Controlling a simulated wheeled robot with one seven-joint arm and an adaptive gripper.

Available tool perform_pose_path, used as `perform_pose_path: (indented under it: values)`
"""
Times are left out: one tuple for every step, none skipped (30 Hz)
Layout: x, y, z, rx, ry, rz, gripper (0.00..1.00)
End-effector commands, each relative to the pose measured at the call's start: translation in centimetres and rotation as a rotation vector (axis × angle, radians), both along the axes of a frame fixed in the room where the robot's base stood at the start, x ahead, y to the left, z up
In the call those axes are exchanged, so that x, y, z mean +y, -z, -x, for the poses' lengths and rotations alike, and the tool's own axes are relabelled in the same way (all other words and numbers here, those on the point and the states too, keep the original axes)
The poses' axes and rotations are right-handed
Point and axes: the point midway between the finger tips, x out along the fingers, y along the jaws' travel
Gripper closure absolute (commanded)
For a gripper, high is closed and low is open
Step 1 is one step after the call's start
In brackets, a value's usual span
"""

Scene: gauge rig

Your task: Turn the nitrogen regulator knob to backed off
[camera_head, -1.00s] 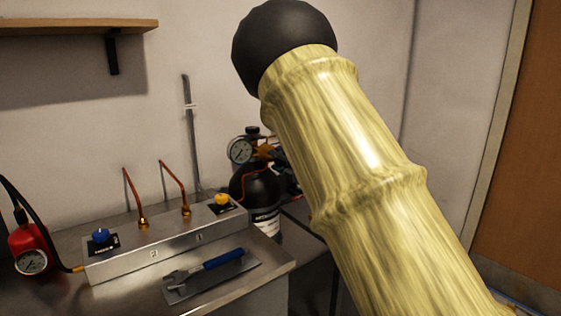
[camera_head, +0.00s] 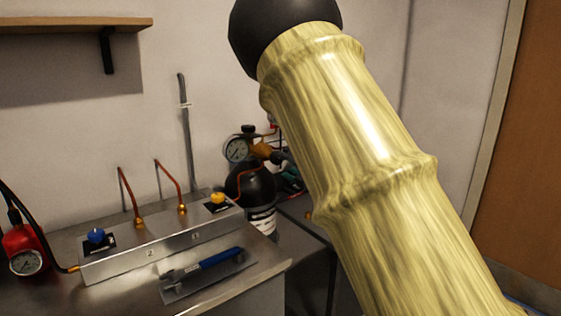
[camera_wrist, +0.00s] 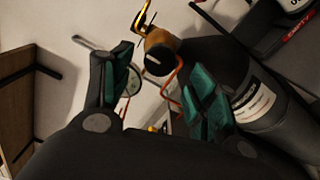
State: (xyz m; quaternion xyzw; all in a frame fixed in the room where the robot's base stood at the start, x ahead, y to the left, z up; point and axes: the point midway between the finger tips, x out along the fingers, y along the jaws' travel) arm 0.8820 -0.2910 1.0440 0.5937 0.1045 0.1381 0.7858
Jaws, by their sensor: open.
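The regulator has a brass body (camera_head: 261,150) and a round white gauge (camera_head: 236,149), above a black gas cylinder (camera_head: 252,182). In the wrist view, the brass body (camera_wrist: 160,38) ends in a dark round face (camera_wrist: 157,62) that looks like the knob; its setting is not readable. The gauge (camera_wrist: 132,82) shows beside the left finger. My gripper (camera_wrist: 161,72) is open, its teal-padded fingers on either side of the dark face, with nothing clearly held. In the head view my gripper (camera_head: 285,165) is close to the right of the regulator, partly hidden by my arm.
A metal manifold box (camera_head: 165,244) with blue and yellow knobs stands on the bench. A blue-handled tool (camera_head: 215,262) lies before it, and a red gauge unit (camera_head: 23,255) stands left. A red tube (camera_wrist: 174,88) runs between my fingers. The cylinder (camera_wrist: 262,100) is close on the right.

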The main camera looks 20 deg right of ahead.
Motion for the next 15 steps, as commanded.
perform_pose_path:
  values:
    - [-0.4, 0.0, 0.9, 0.001, 0.002, -0.001, 0.41]
    - [-0.6, 0.0, 1.4, 0.002, 0.002, 0.0, 0.41]
    - [-0.8, 0.1, 2.0, 0.002, 0.002, 0.0, 0.41]
    - [-0.9, 0.1, 2.4, 0.002, 0.001, 0.0, 0.41]
    - [-1.1, 0.1, 2.8, 0.001, 0.0, -0.001, 0.41]
    - [-1.3, 0.1, 3.3, 0.002, 0.002, 0.0, 0.41]
    - [-1.4, 0.1, 3.6, 0.002, 0.002, 0.0, 0.41]
    - [-1.5, 0.0, 3.9, 0.001, 0.001, -0.001, 0.41]
    - [-1.6, 0.0, 4.2, 0.0, 0.001, 0.0, 0.41]
    - [-1.7, 0.0, 4.4, 0.0, 0.001, 0.0, 0.41]
    - [-1.7, 0.0, 4.6, 0.001, 0.001, 0.0, 0.41]
    - [-1.8, 0.0, 4.8, 0.001, 0.001, 0.0, 0.41]
    - [-1.9, 0.1, 4.9, 0.001, 0.001, 0.0, 0.41]
    - [-1.9, 0.1, 5.0, 0.001, 0.001, 0.0, 0.41]
    - [-1.9, 0.1, 5.1, 0.001, 0.001, 0.0, 0.41]
